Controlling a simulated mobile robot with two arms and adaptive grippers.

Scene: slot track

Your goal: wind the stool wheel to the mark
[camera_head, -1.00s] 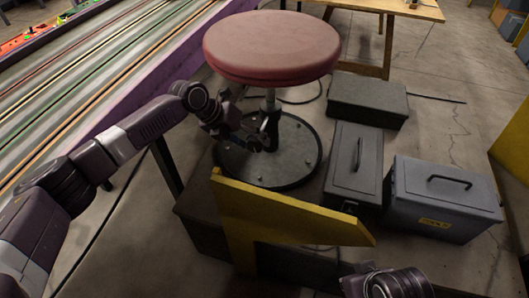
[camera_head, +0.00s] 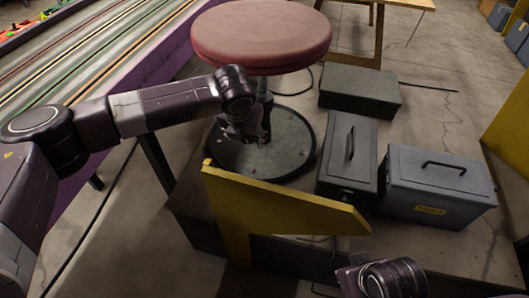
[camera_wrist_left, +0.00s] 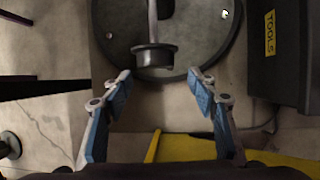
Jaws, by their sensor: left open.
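I make out no clear mark. My left gripper (camera_head: 245,128) is below the seat, in front of the post. In the left wrist view its blue-padded fingers (camera_wrist_left: 158,78) are spread and empty, with the hub just beyond their tips. In the head view the hub is largely hidden by my gripper.
A yellow pointed board (camera_head: 285,208) stands in front of the stool. Grey metal boxes (camera_head: 440,190), (camera_head: 349,150) and a dark flat box (camera_head: 360,92) lie to the right. The slot track (camera_head: 95,50) runs along the left. My right arm shows partly at bottom right.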

